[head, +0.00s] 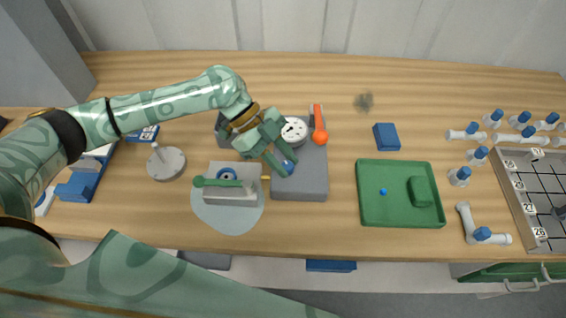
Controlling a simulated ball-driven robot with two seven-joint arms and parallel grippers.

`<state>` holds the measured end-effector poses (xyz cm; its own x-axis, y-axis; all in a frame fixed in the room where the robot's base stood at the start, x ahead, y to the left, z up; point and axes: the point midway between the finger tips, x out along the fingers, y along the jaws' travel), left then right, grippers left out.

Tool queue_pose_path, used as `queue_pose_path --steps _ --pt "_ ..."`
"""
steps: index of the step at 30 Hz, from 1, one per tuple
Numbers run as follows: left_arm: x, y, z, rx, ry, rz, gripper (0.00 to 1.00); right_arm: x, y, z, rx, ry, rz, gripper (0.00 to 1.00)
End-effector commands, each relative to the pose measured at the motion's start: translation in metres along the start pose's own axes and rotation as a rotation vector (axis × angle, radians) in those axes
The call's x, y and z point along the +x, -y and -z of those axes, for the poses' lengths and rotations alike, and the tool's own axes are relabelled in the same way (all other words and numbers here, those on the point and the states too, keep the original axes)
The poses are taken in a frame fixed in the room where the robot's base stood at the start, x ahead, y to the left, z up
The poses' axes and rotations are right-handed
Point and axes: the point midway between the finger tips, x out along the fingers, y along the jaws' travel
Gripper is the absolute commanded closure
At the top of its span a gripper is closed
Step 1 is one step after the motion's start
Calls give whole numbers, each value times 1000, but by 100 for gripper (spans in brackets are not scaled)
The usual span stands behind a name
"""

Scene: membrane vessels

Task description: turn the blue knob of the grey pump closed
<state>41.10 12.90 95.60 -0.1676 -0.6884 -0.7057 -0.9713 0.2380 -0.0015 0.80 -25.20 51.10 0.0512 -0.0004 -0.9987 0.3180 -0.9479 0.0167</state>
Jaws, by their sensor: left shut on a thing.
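The grey pump (313,185) stands on the wooden table near the middle of the head view. It has a white round part (294,130) and an orange-red lever (319,127) towards its back. The blue knob (289,167) is on the pump's top, partly hidden by my fingers. My left gripper (284,167) reaches in from the upper left and is shut on the blue knob. My right gripper is out of view.
A white block with a green handle (231,192) sits on a pale round patch left of the pump. A green tray (372,216) lies to the right, a blue box (386,137) behind it. Several blue-capped white fittings and a grey rack (535,190) stand far right.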

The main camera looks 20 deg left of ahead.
Motion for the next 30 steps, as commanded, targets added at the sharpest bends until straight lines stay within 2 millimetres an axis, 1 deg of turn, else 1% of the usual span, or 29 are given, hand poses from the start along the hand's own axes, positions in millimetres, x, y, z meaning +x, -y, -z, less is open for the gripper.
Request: queue_pose_path --steps 3,15,21,30 --pt "1 2 -1 75 1 -74 96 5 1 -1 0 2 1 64" --pt "1 4 1 269 2 -270 96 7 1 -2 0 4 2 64" --pt "2 5 1 317 2 -319 96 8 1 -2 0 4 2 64" --pt "2 5 0 337 2 -340 96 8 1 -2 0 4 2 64"
